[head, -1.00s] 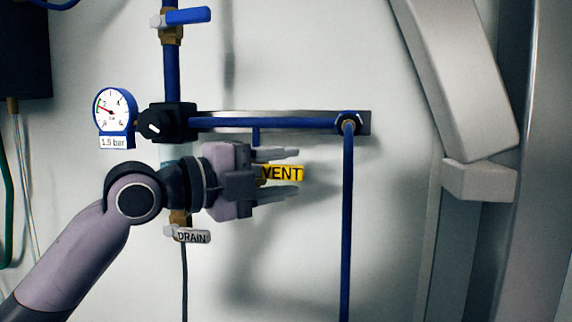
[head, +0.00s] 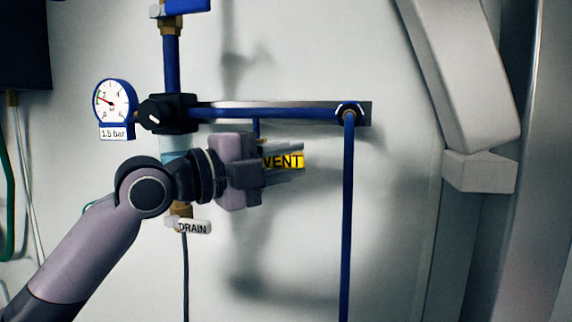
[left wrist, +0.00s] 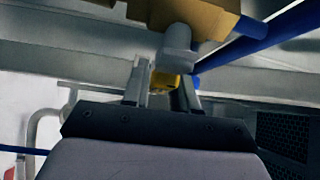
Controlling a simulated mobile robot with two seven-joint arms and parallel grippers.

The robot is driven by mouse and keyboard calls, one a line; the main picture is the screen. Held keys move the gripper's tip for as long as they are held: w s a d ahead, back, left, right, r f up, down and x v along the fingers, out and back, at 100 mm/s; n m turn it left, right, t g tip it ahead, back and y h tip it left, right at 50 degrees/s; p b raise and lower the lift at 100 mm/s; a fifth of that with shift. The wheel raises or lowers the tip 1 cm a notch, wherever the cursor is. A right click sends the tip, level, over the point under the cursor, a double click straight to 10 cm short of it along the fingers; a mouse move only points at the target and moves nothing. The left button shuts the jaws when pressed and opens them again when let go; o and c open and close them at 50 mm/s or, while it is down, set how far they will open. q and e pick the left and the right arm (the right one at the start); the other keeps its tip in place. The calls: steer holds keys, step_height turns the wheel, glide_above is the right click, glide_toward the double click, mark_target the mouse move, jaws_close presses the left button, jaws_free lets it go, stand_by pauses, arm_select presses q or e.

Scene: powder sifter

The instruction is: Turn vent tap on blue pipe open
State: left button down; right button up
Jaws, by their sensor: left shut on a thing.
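The vent tap's yellow handle, marked VENT (head: 284,161), sits below the horizontal blue pipe (head: 265,112). It points right in the head view. My left gripper (head: 292,163) reaches in from the left and is shut on this handle, with fingers above and below it. In the left wrist view the yellow handle (left wrist: 165,81) shows between the two fingertips (left wrist: 163,85), under a grey stem and a brass body (left wrist: 185,15). Most of the tap's body is hidden behind the gripper in the head view. My right gripper is not in view.
A pressure gauge (head: 114,102) and black regulator (head: 167,114) stand above left of the gripper. A DRAIN tag (head: 193,227) hangs below the wrist. A vertical blue pipe (head: 347,220) runs close to the right of the fingertips. The wall below the gripper is clear.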

arm_select(q)
steer(key=n+t, duration=0.1)
steer(key=r+n+t+h+b, duration=0.1)
steer(key=shift+a+r+n+h, duration=0.15)
steer(key=shift+r+n+h, duration=0.15)
steer(key=shift+n, duration=0.1)
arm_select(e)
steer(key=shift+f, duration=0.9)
arm_select(q)
steer(key=shift+w+a+r+n+t+b, duration=0.1)
steer(key=shift+a+r+n+t+b, duration=0.2)
steer(key=shift+n+t, duration=0.35)
steer(key=shift+a+r+n+t+b, duration=0.1)
steer(key=shift+r+n+t+b, duration=0.3)
steer(key=shift+n, duration=0.45)
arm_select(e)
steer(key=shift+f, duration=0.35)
arm_select(q)
steer(key=c, duration=1)
jaws_free()
steer(key=shift+o, duration=0.2)
